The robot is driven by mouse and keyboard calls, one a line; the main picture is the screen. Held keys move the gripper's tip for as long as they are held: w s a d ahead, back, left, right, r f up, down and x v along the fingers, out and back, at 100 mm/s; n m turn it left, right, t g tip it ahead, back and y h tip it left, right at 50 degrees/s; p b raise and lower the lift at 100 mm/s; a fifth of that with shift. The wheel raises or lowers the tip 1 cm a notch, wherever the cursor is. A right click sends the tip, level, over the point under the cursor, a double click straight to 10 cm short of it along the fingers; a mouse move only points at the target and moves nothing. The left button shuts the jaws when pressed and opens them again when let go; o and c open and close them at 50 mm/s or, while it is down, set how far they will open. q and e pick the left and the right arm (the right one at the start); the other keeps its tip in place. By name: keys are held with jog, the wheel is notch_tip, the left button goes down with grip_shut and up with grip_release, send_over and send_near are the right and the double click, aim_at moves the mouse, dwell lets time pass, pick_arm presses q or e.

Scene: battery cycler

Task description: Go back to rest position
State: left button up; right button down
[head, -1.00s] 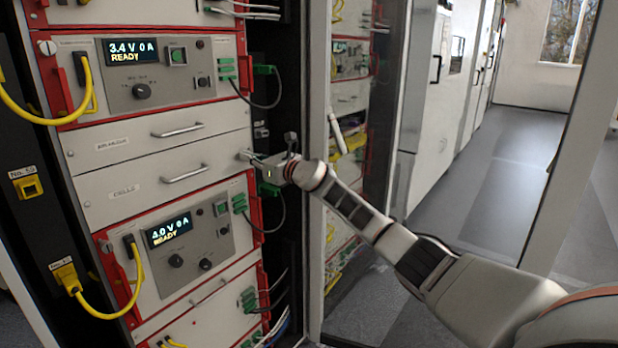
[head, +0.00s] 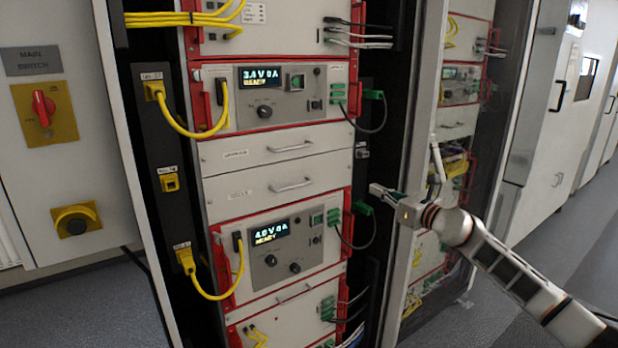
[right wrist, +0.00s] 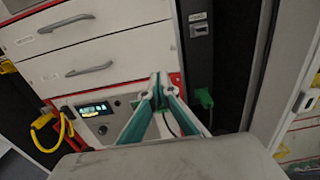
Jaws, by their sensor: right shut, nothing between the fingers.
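My right gripper (head: 377,190) is shut and empty in the head view. It is at the right edge of the battery cycler rack, level with the drawers and a little above the green plug of the lower unit. In the right wrist view its two fingers (right wrist: 161,82) meet at the tips, in front of the lower drawer (right wrist: 85,68) and the lower unit. My left gripper is not in view. The upper unit (head: 265,112) reads 3.4 V 0 A and READY. The lower unit (head: 281,247) reads 4.0 V 0 A and READY.
A glass door (head: 425,150) stands open to the right of the rack, close to my right arm. A red main switch (head: 43,107) is on a panel at the left. Yellow cables (head: 222,293) hang at the rack's left side. Grey floor (head: 560,250) is free at the right.

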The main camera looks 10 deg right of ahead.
jog(key=s+a+f+m, duration=0.7)
jog(key=f, duration=0.4)
jog(key=s+a+f+m, duration=0.7)
jog(key=f, duration=0.3)
jog(key=s+a+f+m+g+h, duration=0.1)
jog(key=s+f+m+g, duration=0.1)
jog(key=s+f+m, duration=0.5)
jog(key=s+a+f+m+g+h, duration=0.1)
jog(key=s+f+m, duration=0.6)
jog(key=s, duration=0.7)
jog(key=s+a+f+m+g+h, duration=0.1)
jog(key=s+a+f+m+g, duration=0.1)
jog(key=s+f+m, duration=0.5)
jog(key=s+f+g, duration=0.1)
jog(key=s, duration=0.2)
jog(key=shift+s+m, duration=0.2)
jog(key=shift+m, duration=0.1)
